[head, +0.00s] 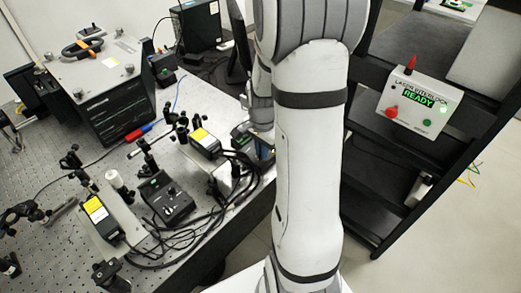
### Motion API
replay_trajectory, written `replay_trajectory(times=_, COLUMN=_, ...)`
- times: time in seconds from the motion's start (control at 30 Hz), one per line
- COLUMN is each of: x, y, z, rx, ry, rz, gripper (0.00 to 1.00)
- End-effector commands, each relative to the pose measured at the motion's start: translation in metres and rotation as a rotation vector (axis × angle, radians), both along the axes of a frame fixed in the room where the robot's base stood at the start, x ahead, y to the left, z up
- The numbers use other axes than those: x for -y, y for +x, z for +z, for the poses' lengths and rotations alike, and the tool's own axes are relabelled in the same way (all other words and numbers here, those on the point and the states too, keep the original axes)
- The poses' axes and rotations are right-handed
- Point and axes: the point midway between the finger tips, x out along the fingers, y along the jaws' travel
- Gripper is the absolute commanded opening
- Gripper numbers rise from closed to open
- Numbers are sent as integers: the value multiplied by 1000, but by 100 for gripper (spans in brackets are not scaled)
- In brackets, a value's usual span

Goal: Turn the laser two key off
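Two laser heads with yellow labels stand on the optical bench, one nearer (103,220) and one farther back (206,145). A black control box (166,200) with knobs sits between them, and a second dark box with a small green display (241,134) is farther right near the bench edge. I cannot read which belongs to laser two, and no key can be made out. My gripper (262,143) is just right of the second box, mostly hidden behind my white arm. Its fingers and any contact are not visible.
Black cables (225,180) run along the bench's right side. A large dark instrument (105,90) stands at the back left. At right, a black shelf rack (385,150) carries a laser interlock box (416,103) with a green READY display and a red button.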

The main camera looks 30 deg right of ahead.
Motion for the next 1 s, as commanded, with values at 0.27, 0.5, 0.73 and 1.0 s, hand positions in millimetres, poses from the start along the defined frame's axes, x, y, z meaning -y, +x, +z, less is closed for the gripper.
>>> replay_trajectory(times=0.27, x=0, y=-1, z=0, rx=-1, ry=1, rz=-1, gripper=0)
replay_trajectory(times=0.5, x=1, y=-1, z=0, rx=-2, ry=0, rz=8, gripper=0)
replay_trajectory(times=0.73, x=3, y=-1, z=-1, rx=-1, ry=-1, rz=95, gripper=0)
replay_trajectory(times=1.0, x=3, y=0, z=-2, rx=1, ry=-3, rz=312, gripper=0)
